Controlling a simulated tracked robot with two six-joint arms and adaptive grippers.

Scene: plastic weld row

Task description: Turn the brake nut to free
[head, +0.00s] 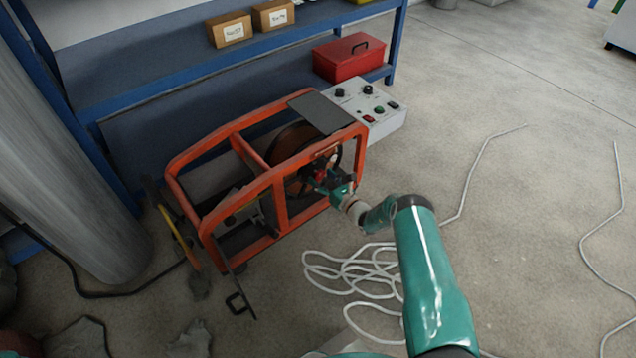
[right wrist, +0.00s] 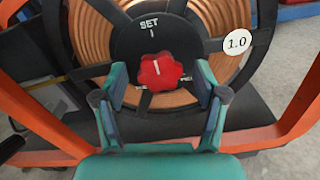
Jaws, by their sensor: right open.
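The brake nut (right wrist: 161,72) is a red lobed knob with a white line on a black round plate (right wrist: 150,38) at the hub of the reel. Its white line points up, toward the word SET. My right gripper (right wrist: 160,82) is open, with one finger on each side of the nut and a gap on both sides. In the head view, my right gripper (head: 326,181) reaches the reel's near side, and the nut (head: 320,174) shows as a small red spot there. My left gripper is out of view.
An orange frame (head: 283,208) surrounds the copper-coloured reel (right wrist: 85,45). A grey control box (head: 385,122) sits at its right end. Blue shelving (head: 110,102) with a red toolbox (head: 347,60) stands behind. White cable (head: 350,272) lies coiled in front. Floor to the right is mostly clear.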

